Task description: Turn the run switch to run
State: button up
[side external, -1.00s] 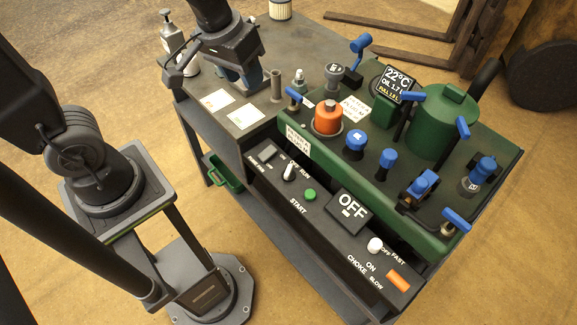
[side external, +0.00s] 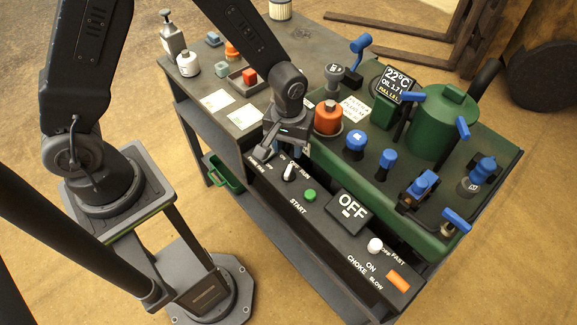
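The run switch (side external: 289,172) is a small white lever on the black control panel (side external: 325,218), near its upper left end, with OFF and RUN lettering beside it. It points up toward the lettering; its exact setting is too small to tell. My gripper (side external: 264,155) hangs pointing down over the panel's upper left end, just left of and above the switch. It appears apart from the switch. The gap between its fingers is not clear at this angle. The display (side external: 349,207) on the panel reads OFF.
A green start button (side external: 309,195), a white choke knob (side external: 375,245) and an orange throttle slider (side external: 398,280) lie along the panel. The green engine deck (side external: 400,205) with an orange cap (side external: 328,117) and blue handles rises behind. Open floor lies in front.

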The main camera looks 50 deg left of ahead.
aim_at(289, 169)
notch_tip(289, 169, down, 9)
jog(key=shift+r, duration=0.2)
jog(key=shift+c, duration=0.4)
grip_shut()
